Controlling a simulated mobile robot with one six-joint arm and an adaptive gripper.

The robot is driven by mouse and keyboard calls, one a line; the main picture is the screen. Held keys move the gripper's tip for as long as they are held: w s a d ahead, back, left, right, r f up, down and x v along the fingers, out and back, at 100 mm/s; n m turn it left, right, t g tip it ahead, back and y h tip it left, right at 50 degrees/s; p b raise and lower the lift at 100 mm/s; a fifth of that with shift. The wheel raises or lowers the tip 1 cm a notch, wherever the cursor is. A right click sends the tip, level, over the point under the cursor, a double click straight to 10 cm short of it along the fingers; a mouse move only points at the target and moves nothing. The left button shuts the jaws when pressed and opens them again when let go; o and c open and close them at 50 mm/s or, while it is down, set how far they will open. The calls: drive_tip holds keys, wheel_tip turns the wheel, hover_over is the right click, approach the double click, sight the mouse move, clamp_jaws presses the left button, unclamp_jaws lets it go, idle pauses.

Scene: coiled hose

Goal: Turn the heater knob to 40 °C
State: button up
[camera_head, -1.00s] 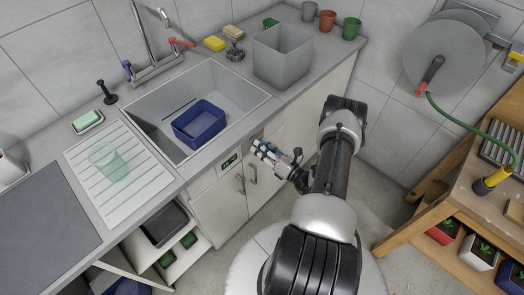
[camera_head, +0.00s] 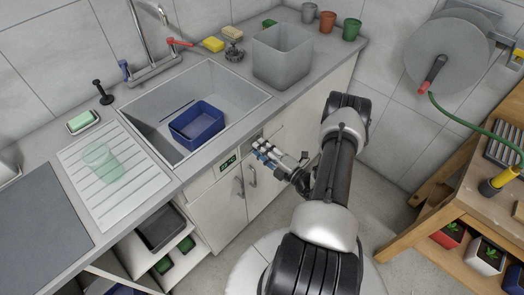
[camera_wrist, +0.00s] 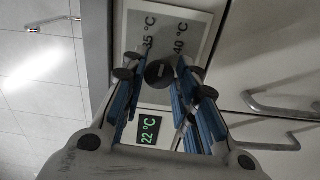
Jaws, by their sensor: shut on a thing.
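The heater knob (camera_wrist: 158,75) is a small dark round knob on a light panel (camera_wrist: 207,12) in the wrist view. The printed marks "35 °C" (camera_wrist: 148,32) and "40 °C" (camera_wrist: 180,35) stand sideways beyond it. A green-lit display (camera_wrist: 149,130) on the near side reads 22 °C. My gripper (camera_wrist: 160,80), with blue-padded fingers, is shut on the knob, one finger on each side. The knob's pointer direction is not clear. In the head view my gripper (camera_head: 258,147) is at the cabinet front below the sink, beside the display (camera_head: 228,163); the knob is hidden there.
Cabinet door handles (camera_head: 240,187) stick out just below my gripper; handles (camera_wrist: 285,105) also show at right in the wrist view. The counter edge runs above. A wooden bench (camera_head: 440,215) stands at right. Open floor (camera_head: 385,190) lies between.

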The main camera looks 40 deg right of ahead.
drive_tip(key=m, duration=0.4)
drive_tip(key=shift+f+m+b, duration=0.1)
drive_tip(key=shift+m+b, duration=0.2)
drive_tip(key=shift+m, duration=0.1)
idle(0.5)
drive_tip(key=o, duration=1)
drive_tip(key=s, duration=1.2)
drive_tip(key=shift+d, duration=0.45)
